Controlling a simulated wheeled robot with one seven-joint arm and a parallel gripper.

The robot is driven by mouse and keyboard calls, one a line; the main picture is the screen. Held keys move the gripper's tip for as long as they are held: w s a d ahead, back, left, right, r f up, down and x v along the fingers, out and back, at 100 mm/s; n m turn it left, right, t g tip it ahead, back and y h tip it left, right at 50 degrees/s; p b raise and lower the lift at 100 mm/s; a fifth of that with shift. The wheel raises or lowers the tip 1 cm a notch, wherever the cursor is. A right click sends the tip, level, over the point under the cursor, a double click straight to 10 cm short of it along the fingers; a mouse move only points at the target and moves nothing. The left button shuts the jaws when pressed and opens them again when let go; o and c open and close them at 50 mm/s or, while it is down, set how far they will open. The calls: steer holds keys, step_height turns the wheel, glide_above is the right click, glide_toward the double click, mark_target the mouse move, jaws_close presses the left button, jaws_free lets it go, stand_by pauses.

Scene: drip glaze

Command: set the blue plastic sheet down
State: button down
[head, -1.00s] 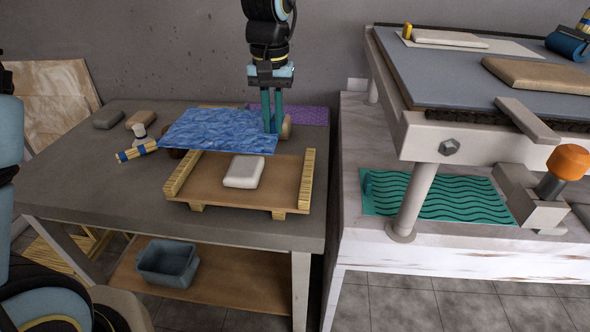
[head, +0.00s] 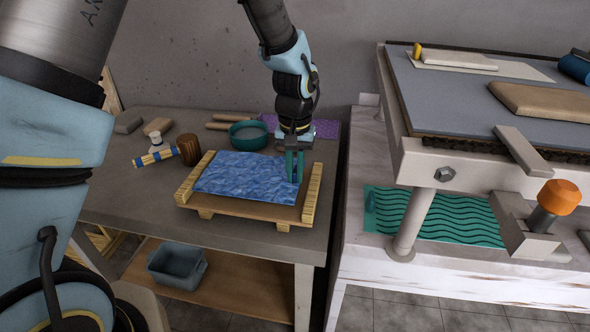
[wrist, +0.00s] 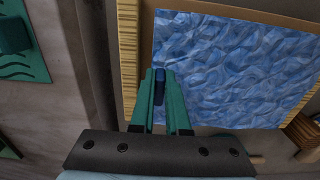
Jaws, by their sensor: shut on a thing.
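The blue plastic sheet (head: 240,178) lies flat over the wooden board (head: 243,209), between its two ridged side rails. It also shows in the wrist view (wrist: 235,65). My gripper (head: 294,178) is at the sheet's right edge, shut on it; the green fingers show in the wrist view (wrist: 160,88) at the sheet's edge. The sheet covers most of the board, and the pale block seen there earlier is hidden. I cannot tell whether the sheet touches what is beneath it.
Behind the board are a green bowl (head: 249,135), a brown cup (head: 189,150) and a purple mat (head: 318,128). A blue-and-yellow roll (head: 155,157) lies to the left. A press (head: 450,140) stands to the right. The table's front left is clear.

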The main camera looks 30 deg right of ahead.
steer(key=shift+f, duration=0.1)
steer(key=shift+f+b, duration=0.35)
steer(key=c, duration=0.9)
jaws_free()
